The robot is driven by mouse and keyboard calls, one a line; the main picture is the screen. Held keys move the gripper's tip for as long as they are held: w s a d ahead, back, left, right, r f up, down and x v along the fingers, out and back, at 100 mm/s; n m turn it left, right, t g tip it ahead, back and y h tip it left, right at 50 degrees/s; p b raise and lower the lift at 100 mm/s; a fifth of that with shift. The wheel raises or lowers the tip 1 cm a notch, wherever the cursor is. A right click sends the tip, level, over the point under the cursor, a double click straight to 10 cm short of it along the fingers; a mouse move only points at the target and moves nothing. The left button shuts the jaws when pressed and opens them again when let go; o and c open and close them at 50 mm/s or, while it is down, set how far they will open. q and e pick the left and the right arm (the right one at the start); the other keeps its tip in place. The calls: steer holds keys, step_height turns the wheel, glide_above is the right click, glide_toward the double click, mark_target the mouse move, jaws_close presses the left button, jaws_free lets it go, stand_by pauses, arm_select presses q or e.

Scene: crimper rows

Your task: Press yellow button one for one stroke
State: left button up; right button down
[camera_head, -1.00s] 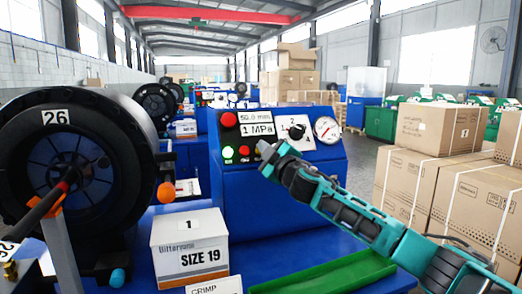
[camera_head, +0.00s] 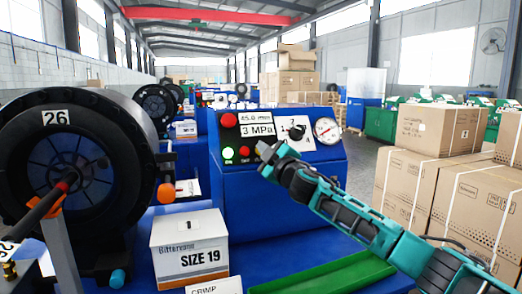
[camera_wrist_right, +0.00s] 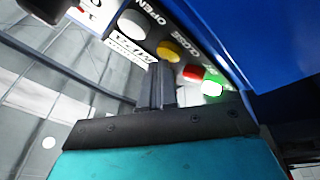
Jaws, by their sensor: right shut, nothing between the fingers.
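The blue control panel (camera_head: 270,180) stands in the middle of the head view. My right gripper (camera_head: 263,149) is shut and empty, its tip at the panel's button row, covering the spot right of the red button (camera_head: 245,150). In the right wrist view the yellow button (camera_wrist_right: 170,50), marked CLOSE, lies just past my shut fingertips (camera_wrist_right: 161,66); whether they touch it is hard to tell. A white button (camera_wrist_right: 133,24), marked OPEN, is on one side, and the red and lit green (camera_wrist_right: 211,88) buttons are on the other. The display (camera_head: 257,124) reads 45.0 and 3 MPa. My left gripper is not in view.
A larger red button (camera_head: 228,120), a selector knob (camera_head: 296,132) and a gauge (camera_head: 327,131) are on the panel. The black crimper head (camera_head: 70,180) stands at left. A SIZE 19 box (camera_head: 190,250) and a green tray (camera_head: 330,276) are in front. Cartons (camera_head: 480,205) stand at right.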

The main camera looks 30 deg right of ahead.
steer(key=shift+s+a+r+p, duration=0.1)
steer(key=shift+s+r+p, duration=0.3)
steer(key=shift+s, duration=0.25)
steer(key=s+r, duration=0.1)
steer(key=s+r+p, duration=0.1)
steer(key=s+a+p, duration=0.1)
steer(key=s, duration=0.1)
steer(key=shift+r, duration=0.4)
stand_by(0.5)
stand_by(1.3)
